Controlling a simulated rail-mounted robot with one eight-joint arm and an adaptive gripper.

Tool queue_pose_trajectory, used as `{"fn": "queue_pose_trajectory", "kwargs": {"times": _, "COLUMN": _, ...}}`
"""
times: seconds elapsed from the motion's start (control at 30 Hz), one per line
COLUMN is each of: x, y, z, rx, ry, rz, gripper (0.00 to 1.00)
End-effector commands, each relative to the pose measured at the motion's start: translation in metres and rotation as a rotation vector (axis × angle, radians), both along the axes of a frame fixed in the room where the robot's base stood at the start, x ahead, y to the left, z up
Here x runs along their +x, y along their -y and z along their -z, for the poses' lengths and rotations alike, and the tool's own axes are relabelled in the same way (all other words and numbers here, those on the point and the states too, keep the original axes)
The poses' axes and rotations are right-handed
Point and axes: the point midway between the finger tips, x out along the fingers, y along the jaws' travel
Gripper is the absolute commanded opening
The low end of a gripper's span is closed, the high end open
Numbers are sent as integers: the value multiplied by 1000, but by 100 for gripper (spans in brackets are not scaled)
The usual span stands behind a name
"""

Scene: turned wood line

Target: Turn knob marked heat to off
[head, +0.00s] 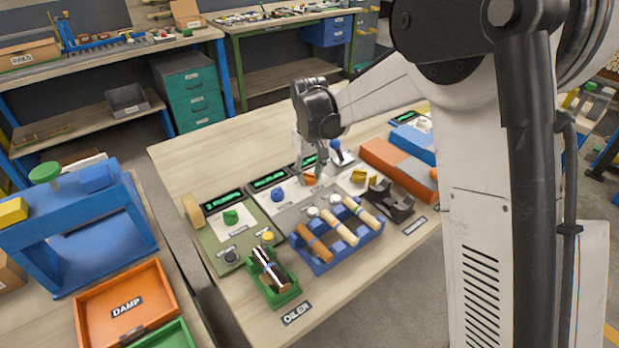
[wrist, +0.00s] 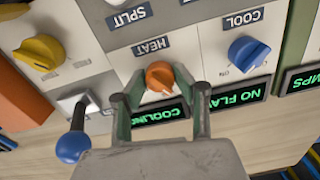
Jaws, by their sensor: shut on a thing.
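The heat knob (wrist: 160,77) is orange and sits beside the HEAT label (wrist: 151,46), upside down in the wrist view. In the head view the orange knob (head: 309,179) shows partly below my gripper (head: 309,172). My gripper (wrist: 159,85) has a finger on each side of the knob and is shut on it. The fingers hide part of the dial markings, so the knob's exact setting is unclear. A display (wrist: 160,114) behind it reads COOLING in green, partly covered by a finger.
A blue knob (wrist: 248,54) marked COOL, with a NO FLA... display, is on one side. A yellow knob (wrist: 39,52) and a blue-tipped lever (wrist: 73,146) are on the other. A blue rack (head: 318,262) with wooden handles stands in front of the panels.

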Motion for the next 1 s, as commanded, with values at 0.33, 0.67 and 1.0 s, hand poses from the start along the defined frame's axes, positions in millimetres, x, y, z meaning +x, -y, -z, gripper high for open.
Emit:
{"fn": "queue_pose_trajectory", "kwargs": {"times": 0.33, "x": 0, "y": 0, "z": 1, "rx": 0, "ry": 0, "rz": -300, "gripper": 2}}
{"fn": "queue_pose_trajectory", "kwargs": {"times": 0.67, "x": 0, "y": 0, "z": 0, "rx": 0, "ry": 0, "rz": -477, "gripper": 2}}
{"fn": "queue_pose_trajectory", "kwargs": {"times": 1.0, "x": 1, "y": 0, "z": 0, "rx": 0, "ry": 0, "rz": -533, "gripper": 2}}
